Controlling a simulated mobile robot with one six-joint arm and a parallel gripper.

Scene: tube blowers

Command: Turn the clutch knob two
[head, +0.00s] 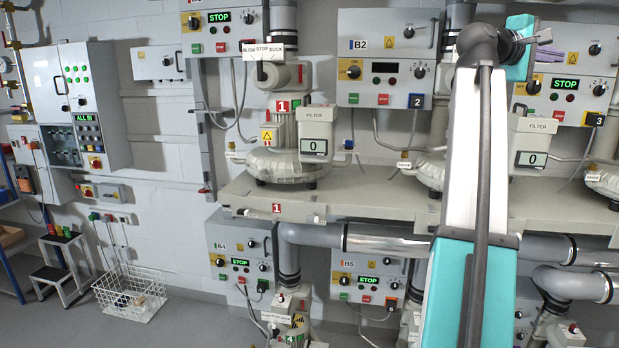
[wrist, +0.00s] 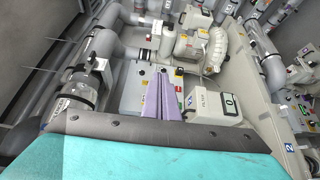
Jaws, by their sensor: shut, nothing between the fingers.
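The number two control box, marked B2 (head: 387,25), hangs on the wall at upper centre in the head view. It has a dark knob on a yellow plate (head: 354,70), a black knob (head: 420,72) and a dark display. I cannot read which knob is the clutch knob. My gripper (head: 548,37) is at upper right in the head view, right of that box and apart from it. In the wrist view its purple fingers (wrist: 160,80) are together and empty, in front of a grey control box (wrist: 132,92), partly hiding it.
My arm crosses the head view right of box B2. A filter box (head: 317,140) and blower one (head: 283,168) stand on the shelf (head: 350,200). A third control box (head: 565,62) is behind my gripper. A white basket (head: 130,300) is on the floor.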

